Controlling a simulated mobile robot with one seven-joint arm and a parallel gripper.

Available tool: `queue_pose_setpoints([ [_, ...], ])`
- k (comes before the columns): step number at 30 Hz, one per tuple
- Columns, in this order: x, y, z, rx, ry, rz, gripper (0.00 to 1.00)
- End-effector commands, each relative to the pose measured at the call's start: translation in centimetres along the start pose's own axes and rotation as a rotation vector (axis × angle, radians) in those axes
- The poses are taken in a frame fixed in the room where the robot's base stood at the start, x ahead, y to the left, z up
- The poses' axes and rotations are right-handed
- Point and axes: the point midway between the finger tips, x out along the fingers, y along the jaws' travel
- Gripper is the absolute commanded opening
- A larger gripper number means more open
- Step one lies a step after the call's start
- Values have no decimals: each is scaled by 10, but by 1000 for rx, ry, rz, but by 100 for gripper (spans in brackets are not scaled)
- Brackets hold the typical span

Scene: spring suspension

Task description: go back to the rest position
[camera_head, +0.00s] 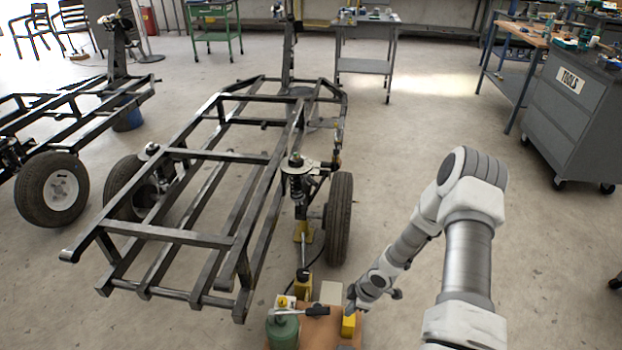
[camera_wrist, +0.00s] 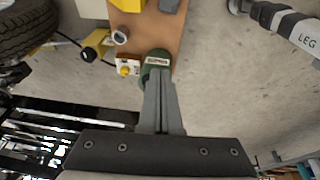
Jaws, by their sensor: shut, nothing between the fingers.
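My gripper (camera_head: 351,300) is at the end of my arm, low at the bottom middle of the head view, above a brown board. In the wrist view my gripper (camera_wrist: 160,76) has its fingers together with nothing between them. Their tips overlap a green cylinder (camera_wrist: 152,60) in the picture; I cannot tell the gap. The green cylinder (camera_head: 283,333) also shows in the head view, at the near left end of the brown board (camera_head: 315,338). A spring suspension unit (camera_head: 298,178) stands upright at the frame's right wheel.
A black vehicle frame (camera_head: 190,238) with wheels fills the left and middle. A small white box with a yellow knob (camera_wrist: 127,67) is beside the green cylinder. A grey tool cabinet (camera_head: 577,120) and a workbench (camera_head: 520,62) stand right. The floor between frame and cabinet is clear.

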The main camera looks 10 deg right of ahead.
Motion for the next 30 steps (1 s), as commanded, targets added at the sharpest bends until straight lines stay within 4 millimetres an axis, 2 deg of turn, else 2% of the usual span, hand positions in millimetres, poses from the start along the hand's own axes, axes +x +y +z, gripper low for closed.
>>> queue_pose_setpoints([
  [5, -14, 10, 0, 10, -27, 17, 0],
  [8, -40, 25, 2, 37, -77, 47, 0],
  [12, -94, 50, 0, 102, -166, 110, 0],
  [18, -175, 70, -9, 221, -266, 209, 0],
  [23, -239, 73, -22, 328, -314, 291, 0],
  [30, -326, 57, -47, 505, -333, 403, 0],
])
